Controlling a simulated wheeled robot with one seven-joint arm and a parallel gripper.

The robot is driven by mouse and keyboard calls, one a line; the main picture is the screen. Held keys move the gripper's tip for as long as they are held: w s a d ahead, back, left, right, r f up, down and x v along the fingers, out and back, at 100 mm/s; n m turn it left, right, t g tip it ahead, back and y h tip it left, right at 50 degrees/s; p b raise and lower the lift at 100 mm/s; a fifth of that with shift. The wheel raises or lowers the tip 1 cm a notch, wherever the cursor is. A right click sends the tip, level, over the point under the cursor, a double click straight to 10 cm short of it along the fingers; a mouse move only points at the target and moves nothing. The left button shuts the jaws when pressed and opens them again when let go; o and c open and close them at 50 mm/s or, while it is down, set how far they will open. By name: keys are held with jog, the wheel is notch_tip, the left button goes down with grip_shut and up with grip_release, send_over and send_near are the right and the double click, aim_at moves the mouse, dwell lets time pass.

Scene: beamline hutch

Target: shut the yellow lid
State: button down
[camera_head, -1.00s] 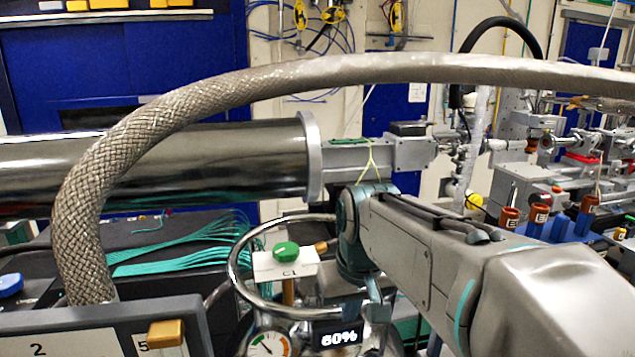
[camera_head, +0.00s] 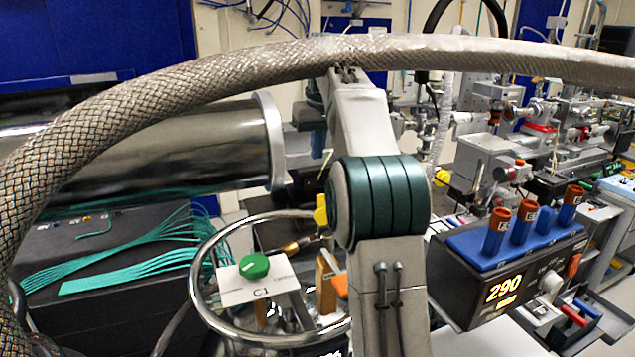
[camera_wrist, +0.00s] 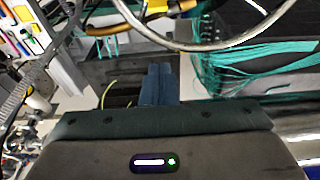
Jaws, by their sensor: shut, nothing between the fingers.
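I cannot pick out a yellow lid for certain. A small yellow piece (camera_head: 321,211) shows just left of my arm in the head view, partly hidden by it. A yellow piece (camera_wrist: 157,7) is also cut off by the top edge of the wrist view; I cannot tell whether either is the lid. My gripper (camera_wrist: 158,84) is shut and empty, its dark blue fingers together at the middle of the wrist view. It points toward a cluttered area with a metal ring beyond the tips.
A metal ring (camera_head: 203,258) surrounds a white plate (camera_head: 246,283) with a green knob (camera_head: 255,266). A black block (camera_head: 447,278) showing 290 holds orange-capped vials at right. A braided hose (camera_head: 170,93) arches across the head view. Teal cables (camera_head: 150,250) lie at left.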

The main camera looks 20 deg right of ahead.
aim_at(323, 210)
notch_tip(323, 210, down, 9)
jog(key=s, duration=0.2)
jog(key=shift+a, duration=0.15)
dwell(0.3)
jog(key=shift+s+f+b, duration=0.1)
jog(key=shift+b, duration=0.4)
